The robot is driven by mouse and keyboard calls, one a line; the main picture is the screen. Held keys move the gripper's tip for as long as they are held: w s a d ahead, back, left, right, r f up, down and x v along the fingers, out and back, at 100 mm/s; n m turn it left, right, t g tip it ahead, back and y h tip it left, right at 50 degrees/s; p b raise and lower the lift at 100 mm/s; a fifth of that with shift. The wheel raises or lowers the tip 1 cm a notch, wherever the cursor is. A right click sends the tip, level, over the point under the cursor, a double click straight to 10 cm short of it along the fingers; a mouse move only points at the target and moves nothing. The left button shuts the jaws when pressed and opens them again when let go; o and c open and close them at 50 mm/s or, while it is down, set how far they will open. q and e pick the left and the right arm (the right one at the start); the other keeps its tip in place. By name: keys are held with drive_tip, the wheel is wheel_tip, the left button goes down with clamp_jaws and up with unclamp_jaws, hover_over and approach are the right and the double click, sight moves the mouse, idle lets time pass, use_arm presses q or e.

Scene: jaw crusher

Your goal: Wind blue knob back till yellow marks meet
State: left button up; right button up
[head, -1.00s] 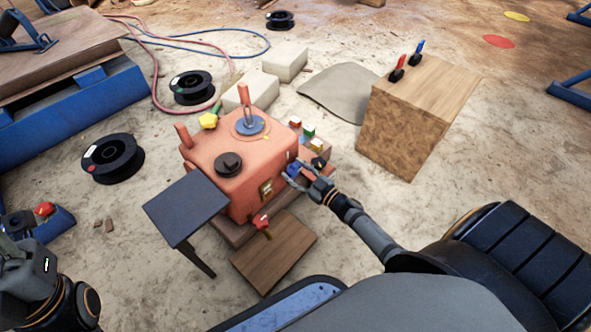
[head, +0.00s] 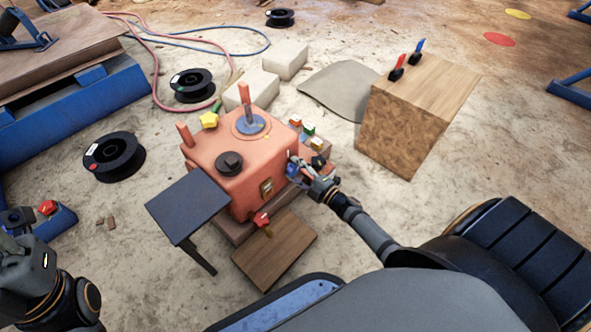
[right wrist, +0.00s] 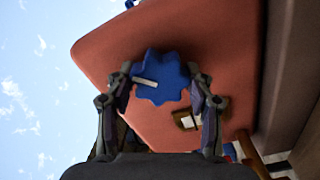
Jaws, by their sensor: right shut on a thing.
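The blue knob (right wrist: 165,78) sits on the side of the orange jaw crusher (head: 222,140). In the right wrist view the knob has a lobed rim and a pale bar on its face. My right gripper (right wrist: 163,82) is shut on it, one finger on each side. In the head view my right gripper (head: 300,172) is at the crusher's right side and mostly hides the knob. A small brass-framed plate (right wrist: 187,120) is beside the knob; it also shows in the head view (head: 267,187). I cannot make out the yellow marks.
A dark side table (head: 187,205) and a wooden board (head: 273,252) stand in front of the crusher. Small coloured blocks (head: 309,129) lie on its right ledge. A wooden box (head: 415,115) with two levers stands farther right. Open floor lies between.

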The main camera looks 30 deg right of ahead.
drive_tip(key=n, duration=0.3)
drive_tip(key=shift+n, duration=0.4)
drive_tip(key=n+b, duration=0.1)
drive_tip(key=n, duration=0.3)
drive_tip(key=shift+n, duration=0.3)
drive_tip(key=o, duration=1.2)
drive_tip(key=shift+c, duration=0.2)
drive_tip(key=v, duration=1.2)
